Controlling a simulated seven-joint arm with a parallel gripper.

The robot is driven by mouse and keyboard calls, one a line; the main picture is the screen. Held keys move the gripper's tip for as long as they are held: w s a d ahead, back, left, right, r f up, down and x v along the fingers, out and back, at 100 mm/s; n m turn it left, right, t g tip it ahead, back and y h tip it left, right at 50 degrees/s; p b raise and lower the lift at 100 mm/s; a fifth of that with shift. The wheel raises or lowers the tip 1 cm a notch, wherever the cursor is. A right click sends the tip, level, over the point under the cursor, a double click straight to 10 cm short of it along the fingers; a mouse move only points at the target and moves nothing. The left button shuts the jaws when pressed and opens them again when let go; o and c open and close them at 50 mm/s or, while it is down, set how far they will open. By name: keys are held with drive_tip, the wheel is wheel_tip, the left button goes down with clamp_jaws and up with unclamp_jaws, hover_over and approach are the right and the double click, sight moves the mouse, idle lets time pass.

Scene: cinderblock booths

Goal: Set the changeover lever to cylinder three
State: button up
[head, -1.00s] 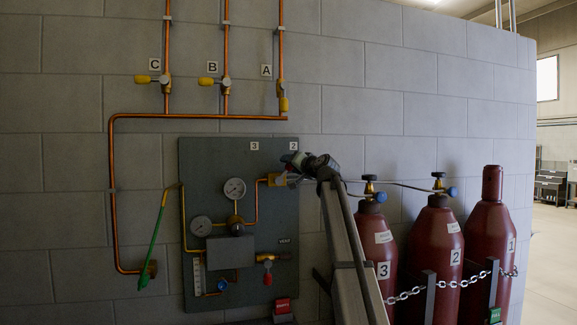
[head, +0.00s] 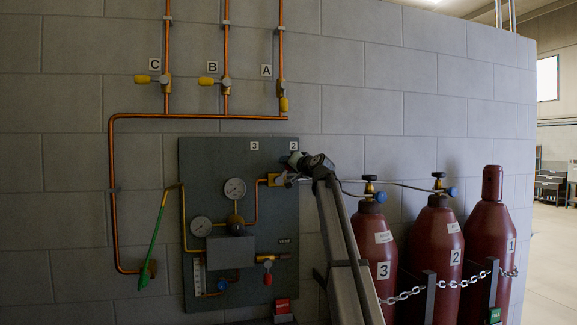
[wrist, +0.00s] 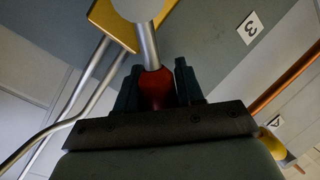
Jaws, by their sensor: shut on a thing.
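The changeover lever's brass valve body (head: 275,180) sits at the upper right of the dark panel (head: 218,160). In the wrist view the lever shows as a grey metal shaft (wrist: 149,45) with a red grip (wrist: 157,88). My gripper (wrist: 158,78) has its two dark fingers closed around the red grip. In the head view my gripper (head: 293,162) covers most of the lever, just below the "2" label (head: 293,146). The "3" label (head: 254,146) is to its left; it also shows in the wrist view (wrist: 250,27).
Gauges (head: 235,189) and a red-handled vent valve (head: 268,272) are on the panel. A green-handled lever (head: 154,235) hangs left of it. Chained red cylinders (head: 437,245) stand right of my arm. Thin supply tubes run from the valve toward the cylinders.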

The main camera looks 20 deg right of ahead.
clamp_jaws()
drive_tip(key=shift+a+r, duration=0.1)
drive_tip(key=a+n, duration=0.1)
drive_tip(key=a+r+n+g, duration=0.1)
drive_tip(key=n, duration=0.1)
drive_tip(key=shift+n, duration=0.3)
drive_tip(key=a+n, duration=0.1)
drive_tip(key=a+n+h, duration=0.1)
drive_tip(key=n, duration=0.1)
drive_tip(key=shift+a+r+g, duration=0.1)
drive_tip(key=shift+r+g, duration=0.05)
drive_tip(key=shift+g, duration=0.15)
drive_tip(key=a+n, duration=0.2)
drive_tip(key=n+h, duration=0.1)
drive_tip(key=shift+a+f+n+g, duration=0.25)
drive_tip(key=shift+a+n+g, duration=0.05)
drive_tip(key=shift+a+n, duration=0.1)
drive_tip(key=shift+a+f+n+h, duration=0.4)
drive_tip(key=shift+a+n, duration=0.1)
drive_tip(key=shift+n, duration=0.3)
drive_tip(key=shift+a+f+n+h, duration=0.3)
drive_tip(key=shift+a+n+h, duration=0.15)
drive_tip(key=shift+n, duration=0.35)
drive_tip(key=shift+a+f, duration=0.1)
